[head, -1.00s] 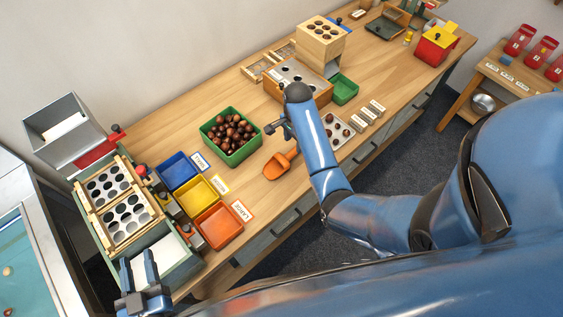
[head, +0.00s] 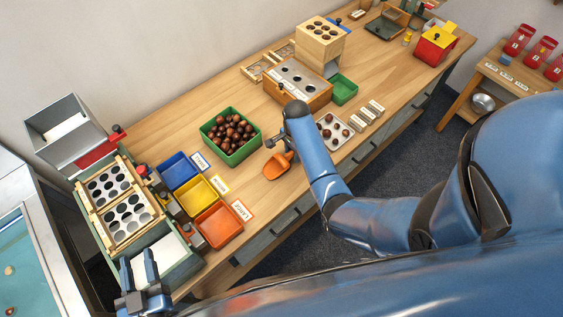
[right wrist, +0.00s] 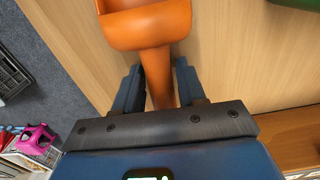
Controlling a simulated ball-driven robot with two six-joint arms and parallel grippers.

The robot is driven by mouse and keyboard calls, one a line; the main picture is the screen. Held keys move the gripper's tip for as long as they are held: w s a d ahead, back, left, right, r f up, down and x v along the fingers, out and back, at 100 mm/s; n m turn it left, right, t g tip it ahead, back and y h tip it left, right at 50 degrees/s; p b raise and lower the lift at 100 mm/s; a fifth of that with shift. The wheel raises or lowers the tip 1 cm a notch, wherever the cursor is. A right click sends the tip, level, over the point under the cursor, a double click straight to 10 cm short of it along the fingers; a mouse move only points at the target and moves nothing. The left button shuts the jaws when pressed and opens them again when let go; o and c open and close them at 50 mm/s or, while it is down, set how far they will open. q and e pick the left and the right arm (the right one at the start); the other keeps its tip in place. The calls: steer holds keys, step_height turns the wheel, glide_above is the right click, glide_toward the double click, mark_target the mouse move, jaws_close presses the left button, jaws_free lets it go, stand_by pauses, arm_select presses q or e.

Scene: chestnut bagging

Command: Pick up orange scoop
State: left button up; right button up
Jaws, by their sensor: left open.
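The orange scoop (head: 276,168) lies on the wooden table, right of the green bin of chestnuts, in the head view. My right gripper (head: 281,142) is low at its handle. In the right wrist view the scoop's bowl (right wrist: 150,25) is at the top. Its handle runs down between the two fingers of my right gripper (right wrist: 158,80). The fingers are close beside the handle; whether they press on it I cannot tell. My left gripper (head: 140,272) is open and empty at the lower left, near the sorting box.
The green bin (head: 206,133) full of chestnuts stands close left of the scoop. Blue (head: 178,170), yellow (head: 198,194) and orange (head: 217,224) trays stand further left. A metal plate (head: 345,128) with chestnuts lies right of my right arm. The table's front edge is near the scoop.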

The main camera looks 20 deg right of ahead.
jaws_close()
steer(key=shift+r, duration=0.2)
step_height(320, 180, up, 20)
steer(key=p, duration=0.7)
steer(key=shift+f, duration=0.2)
